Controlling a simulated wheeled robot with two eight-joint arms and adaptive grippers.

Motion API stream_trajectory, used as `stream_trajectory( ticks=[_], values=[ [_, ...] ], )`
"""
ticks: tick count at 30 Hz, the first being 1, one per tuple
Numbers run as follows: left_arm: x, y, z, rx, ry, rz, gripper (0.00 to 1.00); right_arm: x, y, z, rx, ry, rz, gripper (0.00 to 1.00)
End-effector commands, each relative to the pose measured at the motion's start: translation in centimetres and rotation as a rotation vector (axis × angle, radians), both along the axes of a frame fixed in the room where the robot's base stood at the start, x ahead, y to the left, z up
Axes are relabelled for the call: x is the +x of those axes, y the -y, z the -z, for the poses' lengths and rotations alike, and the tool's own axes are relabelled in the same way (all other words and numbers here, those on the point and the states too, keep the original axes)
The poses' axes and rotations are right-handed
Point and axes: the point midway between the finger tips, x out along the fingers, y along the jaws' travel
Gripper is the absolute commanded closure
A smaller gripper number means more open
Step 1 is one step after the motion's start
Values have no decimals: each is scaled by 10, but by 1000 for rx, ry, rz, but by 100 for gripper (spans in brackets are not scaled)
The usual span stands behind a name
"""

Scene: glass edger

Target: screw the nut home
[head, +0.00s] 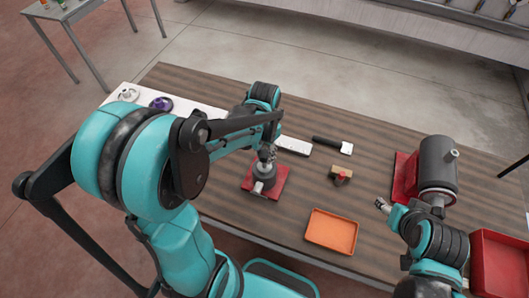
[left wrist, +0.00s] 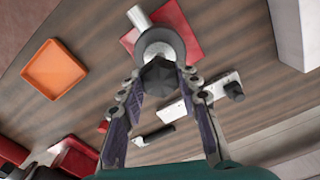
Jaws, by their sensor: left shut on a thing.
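The dark hexagonal nut (left wrist: 160,76) sits at the middle of the left wrist view, over a round grey flange (left wrist: 160,45). My left gripper (left wrist: 162,72) has its two fingertips on either side of the nut and is shut on it. In the head view my left gripper (head: 267,153) points down onto the grey spindle unit (head: 264,178), which stands on a red plate (head: 282,186). The nut is mostly hidden there, and its seating depth cannot be told. My right gripper (head: 383,205) is to the right, away from the unit; its jaws are too small to read.
An orange tray (head: 332,231) lies in front. A small block with a red part (head: 341,174) and a black-handled tool (head: 332,144) lie right of the unit. A grey motor (head: 437,165) and a red bin (head: 498,266) are at the right. A white strip (head: 294,145) lies behind.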

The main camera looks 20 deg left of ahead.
Motion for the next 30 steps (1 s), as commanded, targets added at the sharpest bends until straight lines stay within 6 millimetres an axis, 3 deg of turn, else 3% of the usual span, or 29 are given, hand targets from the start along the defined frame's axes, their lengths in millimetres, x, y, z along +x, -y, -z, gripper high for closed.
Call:
stream_trajectory(
  ticks=[30],
  values=[
    [1, 0, 1, 1, 0, 1754, 97, 0, 0, 20, 0, 0, 0, 45]
  ],
)
